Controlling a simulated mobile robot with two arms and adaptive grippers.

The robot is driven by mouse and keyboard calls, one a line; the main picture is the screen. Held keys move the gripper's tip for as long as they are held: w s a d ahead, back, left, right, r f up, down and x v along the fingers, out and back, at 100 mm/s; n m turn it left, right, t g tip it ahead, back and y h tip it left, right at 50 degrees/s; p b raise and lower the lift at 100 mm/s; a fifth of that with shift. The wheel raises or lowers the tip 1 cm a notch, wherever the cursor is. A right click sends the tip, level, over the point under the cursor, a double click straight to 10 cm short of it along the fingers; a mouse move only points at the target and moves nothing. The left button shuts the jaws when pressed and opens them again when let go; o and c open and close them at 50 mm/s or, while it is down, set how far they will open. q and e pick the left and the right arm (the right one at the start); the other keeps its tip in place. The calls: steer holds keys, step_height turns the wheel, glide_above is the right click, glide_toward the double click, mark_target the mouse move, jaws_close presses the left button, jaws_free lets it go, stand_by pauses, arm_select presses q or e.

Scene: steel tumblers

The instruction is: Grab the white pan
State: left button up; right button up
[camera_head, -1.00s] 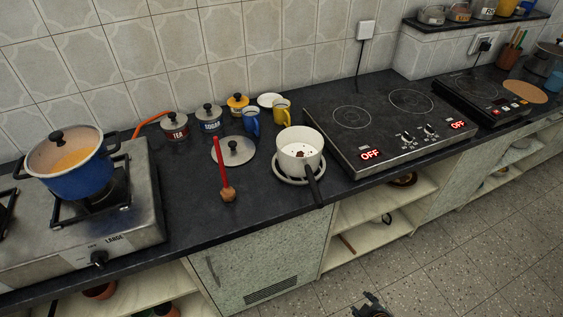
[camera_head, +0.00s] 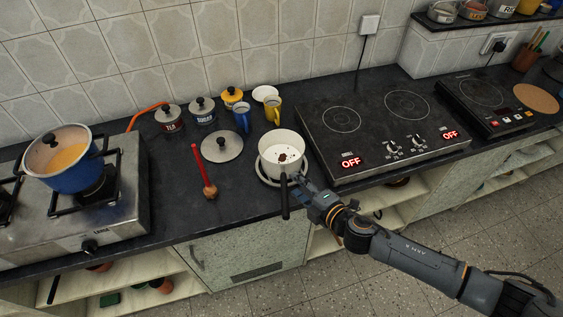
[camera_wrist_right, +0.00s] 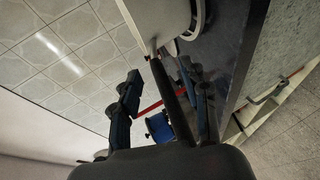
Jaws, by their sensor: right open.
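Whether the fingers touch the handle I cannot tell. My left gripper is out of view.
A hotplate (camera_head: 375,150) marked OFF stands right of the pan. A red-handled wooden utensil (camera_head: 204,172) and a steel lid (camera_head: 221,147) lie to the left, with mugs and jars behind. A blue pot (camera_head: 66,170) sits on the gas stove. Bare counter lies front left.

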mark_target(283, 177)
steer(key=x, duration=0.7)
steer(key=shift+w+d+r+p, duration=0.15)
steer(key=shift+w+r+p, duration=0.1)
steer(key=shift+r+p, duration=0.15)
steer(key=shift+s, duration=0.1)
jaws_close()
